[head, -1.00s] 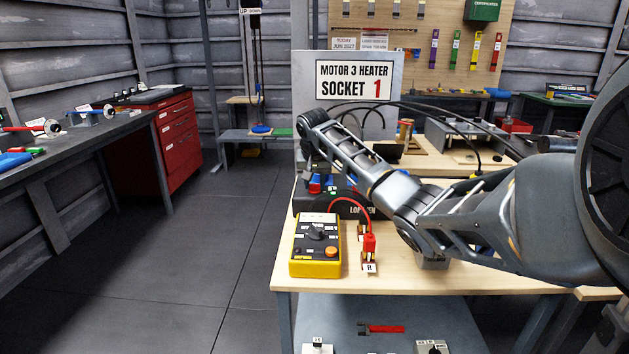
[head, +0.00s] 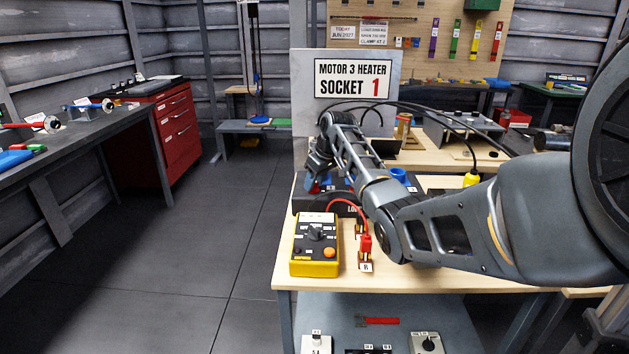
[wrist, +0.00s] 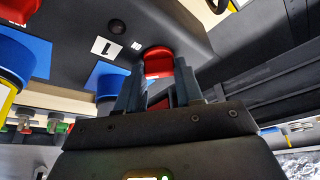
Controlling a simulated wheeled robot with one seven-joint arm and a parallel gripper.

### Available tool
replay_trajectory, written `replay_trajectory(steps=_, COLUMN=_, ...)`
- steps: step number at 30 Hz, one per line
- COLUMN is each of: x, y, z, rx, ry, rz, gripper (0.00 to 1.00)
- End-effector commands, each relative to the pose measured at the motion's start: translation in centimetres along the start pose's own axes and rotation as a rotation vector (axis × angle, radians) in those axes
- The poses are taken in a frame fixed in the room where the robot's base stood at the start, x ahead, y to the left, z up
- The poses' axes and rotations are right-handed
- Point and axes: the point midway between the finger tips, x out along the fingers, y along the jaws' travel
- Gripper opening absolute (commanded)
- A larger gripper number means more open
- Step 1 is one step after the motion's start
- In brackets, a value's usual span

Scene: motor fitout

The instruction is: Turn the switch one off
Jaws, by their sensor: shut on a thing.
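A red switch knob (wrist: 157,62) sits on a dark box face in the wrist view, beside a white label reading 1 (wrist: 105,47). My gripper (wrist: 157,82) is shut on the red knob, one finger on each side. The fingers hide part of it. In the head view my gripper (head: 318,168) reaches down to the black box (head: 308,207) on the wooden table, behind the yellow meter. The knob's setting cannot be read clearly.
Blue knobs or plugs (wrist: 15,65) sit to the left on the same box face. The yellow meter (head: 315,265) and a red plug (head: 366,245) with a red lead stand at the front. A MOTOR 3 HEATER SOCKET 1 sign (head: 361,80) stands behind. Black cables cross the area behind my arm.

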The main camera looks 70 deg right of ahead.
Motion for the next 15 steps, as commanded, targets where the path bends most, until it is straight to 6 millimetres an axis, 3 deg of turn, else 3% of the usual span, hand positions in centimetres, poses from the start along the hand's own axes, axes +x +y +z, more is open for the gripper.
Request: replay_trajectory(steps=15, x=0.26, y=0.28, z=-0.08, rx=-0.434, ry=0.002, rz=-0.179, gripper=0.06)
